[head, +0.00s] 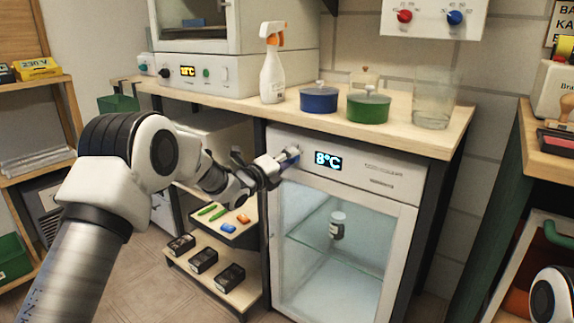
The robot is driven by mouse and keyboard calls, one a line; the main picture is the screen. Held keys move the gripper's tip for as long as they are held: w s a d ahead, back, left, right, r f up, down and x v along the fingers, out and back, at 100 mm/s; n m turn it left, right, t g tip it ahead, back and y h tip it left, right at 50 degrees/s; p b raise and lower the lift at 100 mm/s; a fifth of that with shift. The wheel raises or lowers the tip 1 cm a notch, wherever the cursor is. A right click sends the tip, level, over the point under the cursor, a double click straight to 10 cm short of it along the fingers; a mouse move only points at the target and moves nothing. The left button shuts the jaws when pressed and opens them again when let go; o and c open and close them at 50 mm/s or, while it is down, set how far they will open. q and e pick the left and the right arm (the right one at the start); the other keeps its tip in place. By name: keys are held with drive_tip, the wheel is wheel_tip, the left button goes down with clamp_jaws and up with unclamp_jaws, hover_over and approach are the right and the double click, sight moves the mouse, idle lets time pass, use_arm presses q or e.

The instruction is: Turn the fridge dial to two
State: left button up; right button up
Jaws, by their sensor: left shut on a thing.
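The small fridge (412,190) stands under the bench in the head view, with a glass door and a lit display (328,161) reading 8°C. Its dial (290,153) is at the left of the front panel, just left of the display. My left gripper (281,162) reaches in from the left and is shut on the dial. The fingers cover much of the dial, so its marks and setting cannot be read. Only a white and black part of my right arm shows at the lower right edge; its gripper is out of view.
On the bench (300,117) stand a spray bottle (273,70), a blue pot (319,99), a green pot (368,107) and a glass jar (433,103). A low shelf (215,278) with small boxes is left of the fridge. A vial (338,225) stands inside the fridge.

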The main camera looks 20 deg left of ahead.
use_arm(q)
drive_tip(key=shift+m, duration=0.4)
drive_tip(key=o, duration=1.1)
drive_tip(key=shift+o, duration=0.2)
drive_tip(key=v, duration=1.2)
